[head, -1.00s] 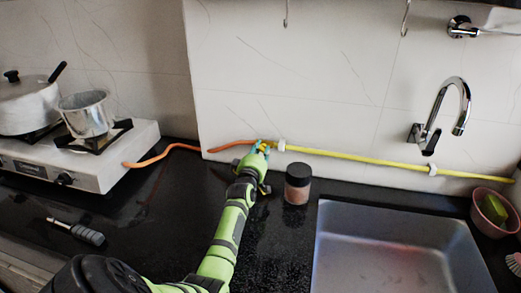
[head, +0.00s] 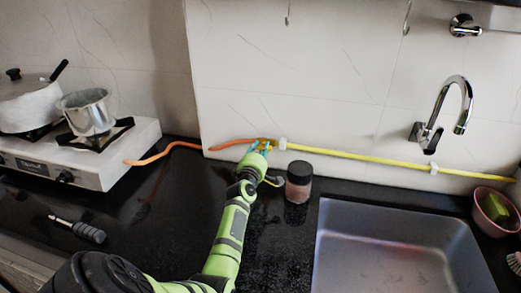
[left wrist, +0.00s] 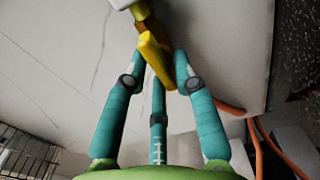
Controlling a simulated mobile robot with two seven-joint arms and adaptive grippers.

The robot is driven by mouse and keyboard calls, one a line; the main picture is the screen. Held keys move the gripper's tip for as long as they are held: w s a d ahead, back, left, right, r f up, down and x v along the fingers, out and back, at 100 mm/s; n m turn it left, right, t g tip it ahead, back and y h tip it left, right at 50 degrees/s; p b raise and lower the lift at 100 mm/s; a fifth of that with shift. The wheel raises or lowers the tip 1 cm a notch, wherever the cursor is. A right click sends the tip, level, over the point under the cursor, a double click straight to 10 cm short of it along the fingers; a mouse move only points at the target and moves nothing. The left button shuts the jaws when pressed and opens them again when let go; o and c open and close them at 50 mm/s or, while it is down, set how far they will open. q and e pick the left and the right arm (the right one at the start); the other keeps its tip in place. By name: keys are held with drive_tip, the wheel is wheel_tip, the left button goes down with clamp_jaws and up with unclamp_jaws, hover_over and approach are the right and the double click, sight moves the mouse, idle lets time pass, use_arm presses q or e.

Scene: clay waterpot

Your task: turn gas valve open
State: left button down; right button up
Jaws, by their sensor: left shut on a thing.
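The gas valve joins the orange hose (head: 232,143) to the yellow pipe (head: 355,157) on the back wall. Its yellow handle (left wrist: 155,58) shows in the left wrist view, slanted between the teal fingers. My left gripper (head: 262,145) is at the valve in the head view. In the left wrist view the left gripper (left wrist: 158,70) is shut on the handle. The fingers hide much of the valve in the head view. My right gripper is not in view.
A dark-lidded jar (head: 298,182) stands just right of my left wrist. A sink (head: 400,245) is at the right, and a gas stove (head: 90,170) with pots is at the left. A grey-handled tool (head: 86,232) lies on the black counter.

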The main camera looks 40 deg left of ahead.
use_arm(q)
drive_tip(key=shift+r, duration=0.3)
drive_tip(key=c, duration=1.1)
unclamp_jaws()
drive_tip(key=shift+a, duration=0.1)
drive_tip(key=shift+c, duration=0.2)
drive_tip(key=shift+f, duration=0.1)
drive_tip(key=shift+f, duration=0.1)
drive_tip(key=v, duration=1.2)
